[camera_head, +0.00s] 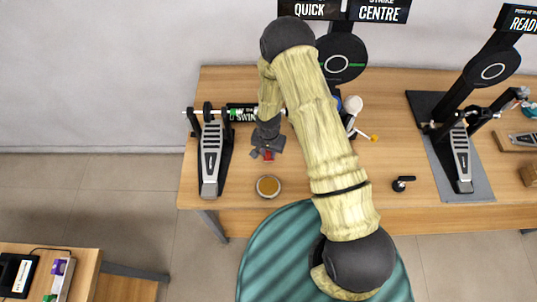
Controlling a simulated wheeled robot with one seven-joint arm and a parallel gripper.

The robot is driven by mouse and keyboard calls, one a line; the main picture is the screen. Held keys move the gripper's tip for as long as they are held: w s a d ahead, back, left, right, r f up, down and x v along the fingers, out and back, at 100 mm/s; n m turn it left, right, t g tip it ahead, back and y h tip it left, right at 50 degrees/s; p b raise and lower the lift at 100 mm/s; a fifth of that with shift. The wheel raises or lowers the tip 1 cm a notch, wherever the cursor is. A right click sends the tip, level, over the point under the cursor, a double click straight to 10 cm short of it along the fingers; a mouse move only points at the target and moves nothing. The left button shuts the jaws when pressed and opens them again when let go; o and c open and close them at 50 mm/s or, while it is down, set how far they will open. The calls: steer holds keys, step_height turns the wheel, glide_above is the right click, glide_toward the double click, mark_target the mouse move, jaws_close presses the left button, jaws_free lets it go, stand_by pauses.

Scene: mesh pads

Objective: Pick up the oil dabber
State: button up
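My gripper (267,150) is dark and points down over the left part of the wooden table. Its fingers look spread apart. A small red thing (268,156) shows between or just below the fingertips; it may be the oil dabber, but it is too small to be sure. I cannot tell whether the fingers touch it. A round tin with a tan top (268,187) stands just in front of the gripper. My arm crosses the middle of the table and hides part of it.
A pedal (210,160) stands left of the gripper, and another pedal (461,160) is on the right. A small black fitting (401,184) lies right of my arm. A white-headed item (352,105) and a yellow-tipped piece (367,136) are behind it. The front middle is mostly bare.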

jaws_close()
steer(key=shift+r, duration=0.15)
steer(key=shift+w+r+b, duration=0.1)
steer(key=shift+r+b, duration=0.3)
steer(key=shift+r, duration=0.25)
step_height(320, 180, up, 8)
steer(key=b, duration=0.2)
steer(key=shift+r+b, duration=0.25)
steer(key=shift+b, duration=0.1)
stand_by(1.2)
